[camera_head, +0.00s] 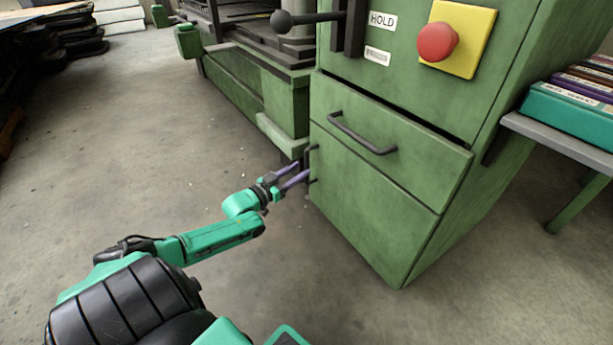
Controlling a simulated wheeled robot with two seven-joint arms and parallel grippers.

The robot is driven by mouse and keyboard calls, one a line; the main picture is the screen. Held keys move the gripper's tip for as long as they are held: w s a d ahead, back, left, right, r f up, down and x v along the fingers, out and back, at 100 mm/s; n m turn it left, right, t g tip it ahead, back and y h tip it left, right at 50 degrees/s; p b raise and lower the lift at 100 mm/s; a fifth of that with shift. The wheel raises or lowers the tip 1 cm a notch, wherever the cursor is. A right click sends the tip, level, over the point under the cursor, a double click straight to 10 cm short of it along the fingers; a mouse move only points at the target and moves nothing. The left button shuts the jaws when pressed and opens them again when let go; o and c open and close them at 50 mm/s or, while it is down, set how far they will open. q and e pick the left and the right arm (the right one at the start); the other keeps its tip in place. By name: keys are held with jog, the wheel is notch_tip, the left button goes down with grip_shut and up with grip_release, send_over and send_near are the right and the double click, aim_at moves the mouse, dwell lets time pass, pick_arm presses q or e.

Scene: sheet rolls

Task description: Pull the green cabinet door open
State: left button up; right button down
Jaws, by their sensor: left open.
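The green cabinet door (368,220) is the lower panel of the green machine cabinet and looks shut. Its dark upright handle (309,163) sits at the door's left edge. My left gripper (298,174) is open, with its purple fingers pointing right at the handle. The fingertips are at or very close to the handle; I cannot tell whether they touch it or straddle it. My right gripper is not in view.
Above the door is a drawer (420,165) with a dark bar handle (362,134). Higher up are a red button (437,42) on a yellow plate and a black-knobbed lever (283,21). A grey shelf (560,136) with binders stands right. Floor in front is clear.

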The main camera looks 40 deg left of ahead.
aim_at(307, 180)
pick_arm(q)
jog(key=w+b, duration=0.1)
jog(key=w, duration=0.3)
jog(key=shift+d+b, duration=0.15)
jog(key=shift+b, duration=0.2)
grip_shut()
dwell(1.0)
